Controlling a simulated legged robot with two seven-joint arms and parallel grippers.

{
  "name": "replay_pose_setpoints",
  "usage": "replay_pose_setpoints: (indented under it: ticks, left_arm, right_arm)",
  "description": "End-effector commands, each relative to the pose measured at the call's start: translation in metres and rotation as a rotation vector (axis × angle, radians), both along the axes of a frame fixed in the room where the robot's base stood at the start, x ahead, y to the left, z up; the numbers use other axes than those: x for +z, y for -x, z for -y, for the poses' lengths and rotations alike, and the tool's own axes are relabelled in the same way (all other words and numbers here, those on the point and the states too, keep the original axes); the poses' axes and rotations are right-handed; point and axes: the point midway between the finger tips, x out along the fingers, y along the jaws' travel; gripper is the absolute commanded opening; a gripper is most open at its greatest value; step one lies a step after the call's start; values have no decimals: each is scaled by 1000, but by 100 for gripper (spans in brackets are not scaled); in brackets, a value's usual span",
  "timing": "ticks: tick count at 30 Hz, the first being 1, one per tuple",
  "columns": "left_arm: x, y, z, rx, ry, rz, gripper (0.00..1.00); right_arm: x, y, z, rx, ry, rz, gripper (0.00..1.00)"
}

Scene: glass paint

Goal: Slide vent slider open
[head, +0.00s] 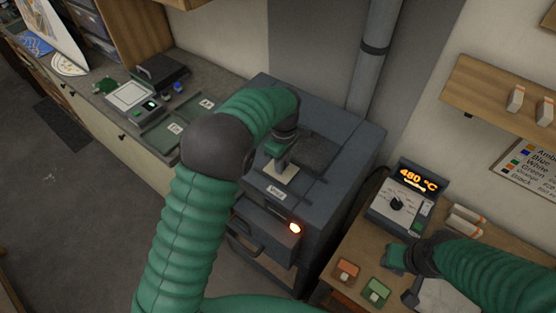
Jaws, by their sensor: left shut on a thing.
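The dark grey kiln (345,165) stands at the centre, with a label reading "Vent" (276,192) on its top. The vent slider (290,176) shows as a small pale plate behind that label. My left gripper (282,163) points down over the slider and is shut on it; the fingertips are small, and the exact contact is hard to see. A darker flat area (320,152) lies on the kiln top to the right of the gripper. My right gripper (394,260) is low over the right-hand bench, away from the kiln; its jaws do not show clearly.
A controller (400,208) reading 480 °C stands on the right bench, near a red block (346,271) and a green block (377,291). A flue pipe (373,60) rises behind. A left counter holds trays and devices.

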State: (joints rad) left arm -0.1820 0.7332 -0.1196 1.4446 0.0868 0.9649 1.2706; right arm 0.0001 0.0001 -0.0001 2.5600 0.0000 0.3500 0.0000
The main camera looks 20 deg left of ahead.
Motion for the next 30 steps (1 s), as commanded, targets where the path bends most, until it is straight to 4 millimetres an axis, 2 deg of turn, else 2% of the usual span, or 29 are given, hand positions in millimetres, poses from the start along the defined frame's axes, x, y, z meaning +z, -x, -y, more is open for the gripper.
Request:
replay_pose_setpoints:
  ticks: [1,6,9,17,18,23,30]
  left_arm:
    - [-2,5,19,-8,7,-1,0]
    - [-2,18,52,-7,8,-3,0]
    - [-2,21,60,-5,7,-5,0]
    - [-3,22,62,-4,10,-6,0]
    - [-3,22,62,-5,11,-6,21]
    - [-2,22,62,-5,10,-6,42]
    - [-1,22,61,-5,9,-4,42]
  right_arm:
    - [-2,0,0,0,0,0,38]
    - [-2,0,0,0,0,0,38]
    - [-2,0,0,0,0,0,38]
    - [-2,0,0,0,0,0,38]
    - [-2,0,0,0,0,0,38]
    - [-2,0,0,0,0,0,38]
    - [-2,0,0,0,0,0,38]
